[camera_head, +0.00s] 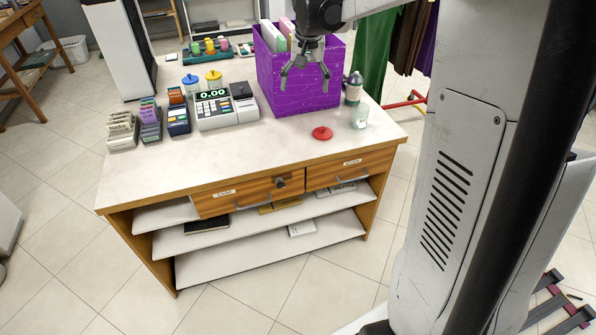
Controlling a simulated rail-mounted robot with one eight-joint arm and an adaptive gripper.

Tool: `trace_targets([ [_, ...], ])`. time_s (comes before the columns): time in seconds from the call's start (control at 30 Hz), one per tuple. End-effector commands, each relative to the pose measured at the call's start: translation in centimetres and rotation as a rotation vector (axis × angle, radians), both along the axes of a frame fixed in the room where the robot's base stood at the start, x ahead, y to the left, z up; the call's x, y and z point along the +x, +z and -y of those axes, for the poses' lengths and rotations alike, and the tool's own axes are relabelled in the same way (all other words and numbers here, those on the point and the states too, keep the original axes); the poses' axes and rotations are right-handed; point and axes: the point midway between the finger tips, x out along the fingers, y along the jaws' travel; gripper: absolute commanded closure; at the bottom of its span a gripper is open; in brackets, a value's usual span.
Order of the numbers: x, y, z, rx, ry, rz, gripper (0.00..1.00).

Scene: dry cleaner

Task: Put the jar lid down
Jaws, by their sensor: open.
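The red jar lid (322,133) lies on the white counter top (200,165), near its front edge and right of the middle. It has a small knob on top. My gripper (304,88) is open and empty, with its fingers spread. It hangs in front of the purple bin, above and behind the lid, and does not touch the lid. A small pale glass jar (360,116) stands on the counter right of the lid; I cannot make out a lid on it.
The purple bin (268,88) holds folders. A bottle (353,88) stands at its right. A cash register (226,108), card racks (122,131) and jars with blue (190,80) and yellow lids (214,76) are at the left. The counter's front left is clear.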

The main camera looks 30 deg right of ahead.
Motion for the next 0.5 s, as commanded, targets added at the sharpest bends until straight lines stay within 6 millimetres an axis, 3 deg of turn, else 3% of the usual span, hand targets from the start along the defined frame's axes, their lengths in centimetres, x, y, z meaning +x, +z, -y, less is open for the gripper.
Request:
trace_targets([
  [0.2, -5.5, 3.0, -4.6, -0.028, 0.092, 0.072, 0.23],
  [0.5, -13.2, 4.7, -9.8, -0.066, 0.217, 0.175, 0.23],
])
